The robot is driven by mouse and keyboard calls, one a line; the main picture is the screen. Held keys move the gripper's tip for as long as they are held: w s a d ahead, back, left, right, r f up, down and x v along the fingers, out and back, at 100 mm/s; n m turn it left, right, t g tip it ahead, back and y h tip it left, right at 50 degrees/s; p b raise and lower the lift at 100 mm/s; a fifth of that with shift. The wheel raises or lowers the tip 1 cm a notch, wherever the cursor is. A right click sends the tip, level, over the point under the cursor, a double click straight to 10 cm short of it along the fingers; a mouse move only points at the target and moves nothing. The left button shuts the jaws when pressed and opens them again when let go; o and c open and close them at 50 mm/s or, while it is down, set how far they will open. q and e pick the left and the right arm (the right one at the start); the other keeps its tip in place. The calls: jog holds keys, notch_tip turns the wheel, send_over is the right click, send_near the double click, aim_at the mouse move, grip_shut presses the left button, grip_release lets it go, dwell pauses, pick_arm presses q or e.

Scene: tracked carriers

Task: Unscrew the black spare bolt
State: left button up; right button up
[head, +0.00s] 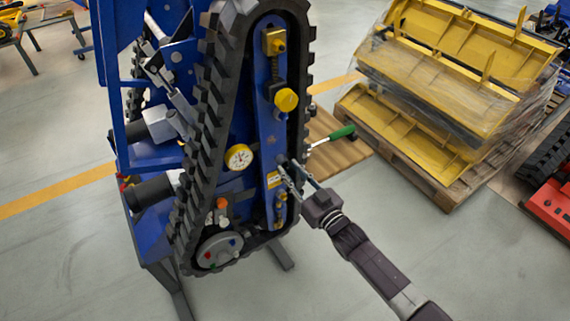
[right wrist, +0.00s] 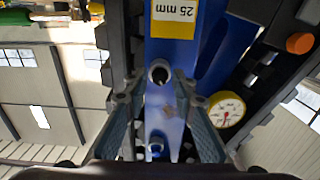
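The blue side plate (head: 270,135) stands upright inside the black track of the blue carrier. In the right wrist view, a dark round bolt end (right wrist: 158,74) with a pale rim sticks out of the blue plate, just below the 25 mm label (right wrist: 173,18). It looks like the black spare bolt, but I cannot be sure. My right gripper (head: 288,172) is at the plate; in the wrist view its fingers (right wrist: 160,88) are apart, one on either side of the bolt end, with gaps visible. In the head view the gripper hides the bolt. My left gripper is not in view.
A yellow knob (head: 287,100) and a dial gauge (head: 239,157) sit near the plate. A green-handled tool (head: 333,136) projects right of the track. A pallet (head: 425,180) with yellow parts (head: 440,75) stands behind.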

grip_shut()
jog(key=n+b, duration=0.1)
jog(key=n, duration=0.5)
jog(key=shift+f, duration=0.1)
jog(key=n+b, duration=0.1)
jog(key=n, duration=0.2)
jog(key=shift+n, duration=0.4)
